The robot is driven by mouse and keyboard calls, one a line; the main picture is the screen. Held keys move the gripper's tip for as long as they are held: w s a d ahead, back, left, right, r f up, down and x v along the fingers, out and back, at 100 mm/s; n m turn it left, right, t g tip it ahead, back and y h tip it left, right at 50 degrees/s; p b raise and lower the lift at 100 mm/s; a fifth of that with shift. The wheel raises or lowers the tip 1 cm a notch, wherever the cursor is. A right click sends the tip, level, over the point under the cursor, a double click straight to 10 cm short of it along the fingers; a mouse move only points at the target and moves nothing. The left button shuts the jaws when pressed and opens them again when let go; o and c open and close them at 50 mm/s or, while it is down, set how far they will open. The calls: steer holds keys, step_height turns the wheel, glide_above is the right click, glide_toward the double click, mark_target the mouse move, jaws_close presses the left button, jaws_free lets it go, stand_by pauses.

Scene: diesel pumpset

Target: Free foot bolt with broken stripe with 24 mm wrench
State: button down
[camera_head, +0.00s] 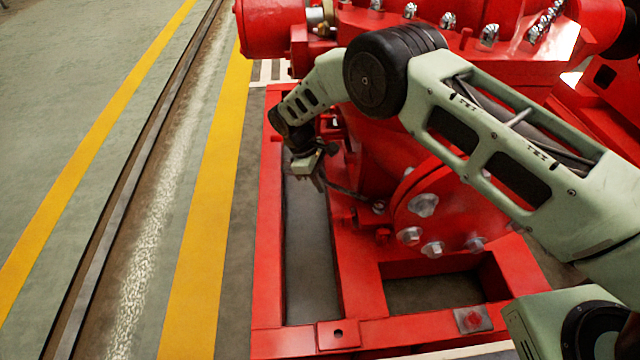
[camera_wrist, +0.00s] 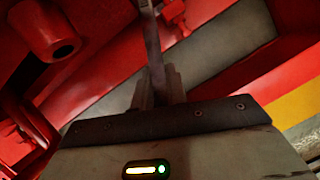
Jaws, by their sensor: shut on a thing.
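My gripper (camera_head: 320,178) is shut on a thin grey wrench (camera_head: 346,190), low beside the red pump. In the head view the wrench points right and slightly down. Its far end lies close to a small grey bolt head (camera_head: 378,207) at the pump's foot; I cannot tell whether it is seated on it. In the wrist view the wrench (camera_wrist: 152,45) runs up from between the fingers (camera_wrist: 158,88), and its far end is out of the picture. A red bolt-like part (camera_wrist: 173,12) shows beside it. No broken stripe can be made out.
A round red flange (camera_head: 450,205) with several bright bolts stands right of the wrench. The red base frame (camera_head: 268,240) runs around an open gap (camera_head: 308,250) below my gripper. A red pipe stub (camera_wrist: 50,35) shows in the wrist view. The floor (camera_head: 90,120) at left is clear.

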steer(key=shift+f, duration=0.15)
steer(key=shift+f+b, duration=0.35)
steer(key=shift+f, duration=0.25)
steer(key=shift+r, duration=0.1)
steer(key=shift+s+a+r+p, duration=0.1)
steer(key=shift+s+p, duration=0.2)
steer(key=shift+p, duration=0.1)
steer(key=s+n+t+p, duration=0.3)
steer(key=s+n+p, duration=0.6)
steer(key=s+p, duration=0.3)
steer(key=shift+s+f+p, duration=0.15)
steer(key=shift+f+p, duration=0.1)
steer(key=shift+p, duration=0.1)
